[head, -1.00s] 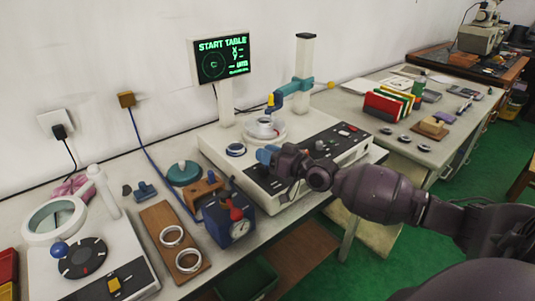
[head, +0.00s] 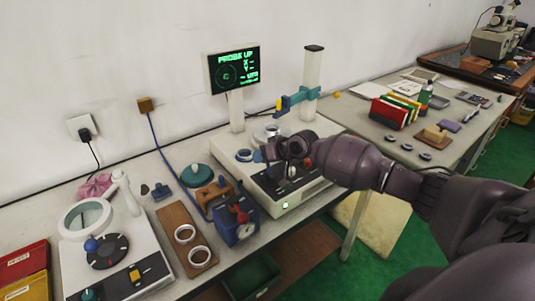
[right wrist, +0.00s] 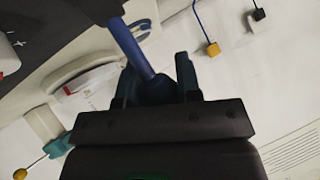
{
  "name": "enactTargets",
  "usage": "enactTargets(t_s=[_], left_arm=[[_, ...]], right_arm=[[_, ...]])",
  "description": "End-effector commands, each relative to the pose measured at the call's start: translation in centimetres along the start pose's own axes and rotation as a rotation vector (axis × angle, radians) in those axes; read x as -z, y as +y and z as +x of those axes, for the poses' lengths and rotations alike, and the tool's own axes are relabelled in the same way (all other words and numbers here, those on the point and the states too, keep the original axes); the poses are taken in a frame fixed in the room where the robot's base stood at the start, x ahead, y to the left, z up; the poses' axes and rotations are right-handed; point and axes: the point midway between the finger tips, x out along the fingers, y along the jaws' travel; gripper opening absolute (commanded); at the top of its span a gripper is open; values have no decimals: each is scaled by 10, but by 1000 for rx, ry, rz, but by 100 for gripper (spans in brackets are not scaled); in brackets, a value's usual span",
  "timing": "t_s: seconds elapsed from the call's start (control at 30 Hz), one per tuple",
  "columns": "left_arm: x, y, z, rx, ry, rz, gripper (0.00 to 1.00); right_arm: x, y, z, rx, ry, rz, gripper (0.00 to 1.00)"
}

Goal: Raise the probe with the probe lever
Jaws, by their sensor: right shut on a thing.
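The teal probe arm (head: 297,98) sits on a white column (head: 314,70) of the measuring machine, above a pale ring on the round table (head: 271,134). It also shows at the lower left of the right wrist view (right wrist: 60,145). The probe lever (right wrist: 128,48) appears as a blue rod with a rounded end between my right gripper's fingers. My right gripper (head: 262,154) is at the machine's dark control panel. In the right wrist view the gripper (right wrist: 158,75) is shut on that lever. In the head view the gripper and my arm hide most of the lever. My left gripper is not in view.
A screen (head: 231,70) reading "PROBE UP" stands behind the machine. A blue gauge box (head: 236,225) and a wooden board with two rings (head: 170,222) stand to the left. Colored folders (head: 391,111) stand on the right-hand table.

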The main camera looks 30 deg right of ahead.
Motion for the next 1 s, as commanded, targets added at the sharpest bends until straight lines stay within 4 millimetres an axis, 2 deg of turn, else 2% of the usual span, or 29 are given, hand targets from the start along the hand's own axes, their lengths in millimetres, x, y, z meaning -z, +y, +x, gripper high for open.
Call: enactTargets(t_s=[0.4, 0.97, 1.0], left_arm=[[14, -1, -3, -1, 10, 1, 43], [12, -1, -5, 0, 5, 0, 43], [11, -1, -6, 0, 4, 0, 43]], right_arm=[[3, 3, 14, -47, -184, 55, 0], [2, 5, 16, -55, -212, 64, 0], [2, 5, 16, -54, -212, 64, 36]])
